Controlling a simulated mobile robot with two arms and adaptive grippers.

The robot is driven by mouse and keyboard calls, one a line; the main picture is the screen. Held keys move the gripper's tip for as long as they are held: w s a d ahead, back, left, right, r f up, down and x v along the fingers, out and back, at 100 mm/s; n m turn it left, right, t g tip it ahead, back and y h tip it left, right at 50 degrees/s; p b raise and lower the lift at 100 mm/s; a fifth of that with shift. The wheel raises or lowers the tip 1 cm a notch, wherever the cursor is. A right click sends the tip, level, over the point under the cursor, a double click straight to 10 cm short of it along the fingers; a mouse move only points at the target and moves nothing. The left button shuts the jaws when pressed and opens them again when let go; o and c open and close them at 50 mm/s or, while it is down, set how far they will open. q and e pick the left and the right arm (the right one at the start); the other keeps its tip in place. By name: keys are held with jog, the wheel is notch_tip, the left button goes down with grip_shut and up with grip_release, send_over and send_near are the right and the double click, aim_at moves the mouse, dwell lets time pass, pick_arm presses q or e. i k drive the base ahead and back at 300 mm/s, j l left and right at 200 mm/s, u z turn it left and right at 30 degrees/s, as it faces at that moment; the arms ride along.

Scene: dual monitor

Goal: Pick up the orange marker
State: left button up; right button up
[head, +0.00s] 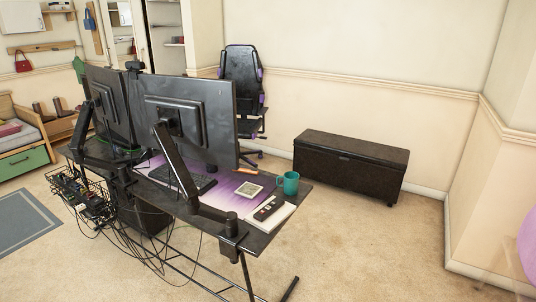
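The orange marker (244,170) appears as a thin orange stick lying on the desk (262,238), beside the lower right edge of the right monitor. It lies near the far edge of the desk, to the left of a teal mug (291,183). Neither of my grippers shows in the head view, so I cannot see where they are or how they stand.
Two monitors (187,113) on arms, seen from behind, screen much of the desk. A keyboard (183,181), a small pale square item (248,190) and a dark remote-like item (268,208) lie on it. Cables hang below. Carpet (358,250) is clear at right.

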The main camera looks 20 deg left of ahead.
aim_at(253, 172)
jog(key=i+l+u, duration=0.25)
jog(key=i+u, duration=0.25)
jog(key=i+l+u, duration=0.45)
jog(key=i, duration=0.2)
jog(key=i+l+u, duration=0.1)
jog(key=u, duration=0.7)
jog(key=l+u, duration=0.4)
jog(key=l, duration=0.3)
jog(key=l+u, duration=0.4)
jog(key=l, duration=0.35)
